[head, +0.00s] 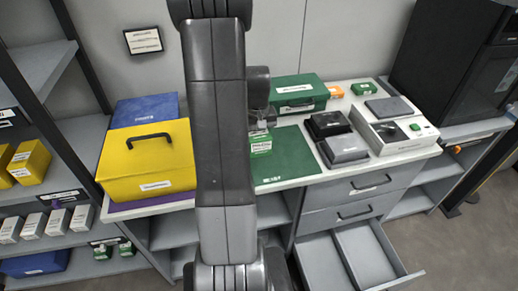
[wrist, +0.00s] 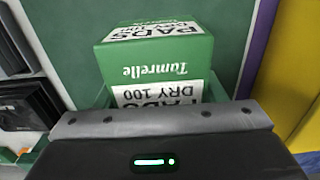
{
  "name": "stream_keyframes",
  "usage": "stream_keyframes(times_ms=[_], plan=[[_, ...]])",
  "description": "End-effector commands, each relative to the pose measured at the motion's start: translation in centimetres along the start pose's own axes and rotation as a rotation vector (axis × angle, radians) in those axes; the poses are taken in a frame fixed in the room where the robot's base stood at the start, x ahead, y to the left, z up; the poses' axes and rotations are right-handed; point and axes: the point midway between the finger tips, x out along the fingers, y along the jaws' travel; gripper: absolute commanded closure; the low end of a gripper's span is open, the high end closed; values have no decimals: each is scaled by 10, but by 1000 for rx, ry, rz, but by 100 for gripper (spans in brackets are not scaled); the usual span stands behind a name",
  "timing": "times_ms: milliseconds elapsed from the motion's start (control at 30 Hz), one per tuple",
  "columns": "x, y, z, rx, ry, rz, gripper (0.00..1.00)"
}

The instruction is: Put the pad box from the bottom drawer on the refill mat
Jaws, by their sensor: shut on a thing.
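The pad box (wrist: 155,52) is green with a white label reading PADS DRY 100; in the wrist view it sits between the fingers of my gripper (wrist: 160,95). In the head view the pad box (head: 261,146) is over the left part of the green refill mat (head: 298,162), beside my arm. My gripper is shut on it. I cannot tell whether its underside touches the mat. The bottom drawer (head: 350,258) stands pulled out at the lower right, and its visible inside looks empty.
A yellow case (head: 148,160) stands left of the mat, a green case (head: 298,92) behind it. Black and grey devices (head: 343,148) stand close to its right. The open drawer juts out below the counter. The right part of the mat is clear.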

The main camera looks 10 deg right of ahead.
Motion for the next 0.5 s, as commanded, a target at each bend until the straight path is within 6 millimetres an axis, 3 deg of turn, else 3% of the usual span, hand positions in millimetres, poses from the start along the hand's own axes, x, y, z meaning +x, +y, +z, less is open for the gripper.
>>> stream_keyframes(times_ms=[133,500], plan=[[25,0,1,0,-4,-1,62],[62,0,1,0,-4,-1,62]])
